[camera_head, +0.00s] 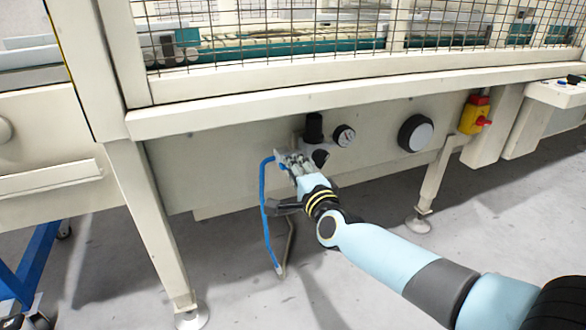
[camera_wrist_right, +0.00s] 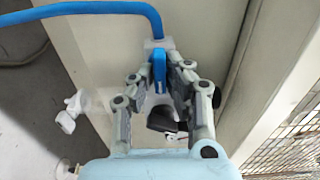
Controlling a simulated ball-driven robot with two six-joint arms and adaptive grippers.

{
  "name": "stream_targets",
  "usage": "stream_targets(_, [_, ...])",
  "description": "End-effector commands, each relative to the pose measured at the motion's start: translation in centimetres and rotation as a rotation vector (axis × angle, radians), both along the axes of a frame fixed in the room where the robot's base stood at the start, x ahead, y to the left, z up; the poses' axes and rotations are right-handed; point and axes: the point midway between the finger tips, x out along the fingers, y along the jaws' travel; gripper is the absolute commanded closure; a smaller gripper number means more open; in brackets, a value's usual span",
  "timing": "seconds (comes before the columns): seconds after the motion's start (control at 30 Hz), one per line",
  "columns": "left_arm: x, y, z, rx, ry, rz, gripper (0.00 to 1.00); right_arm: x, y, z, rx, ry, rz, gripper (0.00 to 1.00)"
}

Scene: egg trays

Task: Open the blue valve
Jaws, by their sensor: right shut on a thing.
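The blue valve (camera_wrist_right: 158,68) is a small blue lever on a pale fitting, between the fingers in the right wrist view. A blue hose (camera_wrist_right: 90,8) runs from this fitting; in the head view the hose (camera_head: 264,205) hangs down from the panel. My right gripper (camera_head: 283,160) reaches the fitting below the machine's front beam. In the right wrist view its fingers (camera_wrist_right: 160,75) are closed in around the blue lever from both sides. The fingers mostly hide the valve in the head view. My left gripper is not in view.
A black regulator knob (camera_head: 314,128) and a small gauge (camera_head: 344,135) sit close beside the gripper. A larger round dial (camera_head: 415,133) and a red and yellow switch (camera_head: 474,115) are farther right. A machine leg (camera_head: 155,225) stands at left.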

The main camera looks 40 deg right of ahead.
Motion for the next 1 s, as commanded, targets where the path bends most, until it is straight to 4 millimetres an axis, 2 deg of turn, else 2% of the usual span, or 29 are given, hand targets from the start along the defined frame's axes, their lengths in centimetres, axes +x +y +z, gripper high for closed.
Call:
stream_targets(0.03, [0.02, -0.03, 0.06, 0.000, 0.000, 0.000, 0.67, 0.27, -0.20, 0.54, 0.002, -0.013, -0.002, 1.00])
stream_targets(0.43, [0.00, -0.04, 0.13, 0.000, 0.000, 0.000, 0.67, 0.29, -0.22, 0.60, 0.008, -0.015, -0.002, 1.00])
stream_targets(0.47, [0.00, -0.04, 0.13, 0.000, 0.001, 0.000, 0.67, 0.29, -0.22, 0.60, 0.008, -0.015, -0.003, 0.86])
stream_targets(0.63, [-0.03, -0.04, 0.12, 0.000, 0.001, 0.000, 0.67, 0.25, -0.19, 0.53, 0.007, -0.013, -0.002, 0.65])
stream_targets(1.0, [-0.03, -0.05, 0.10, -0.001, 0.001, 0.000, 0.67, 0.09, -0.07, 0.17, 0.008, -0.006, -0.001, 0.65])
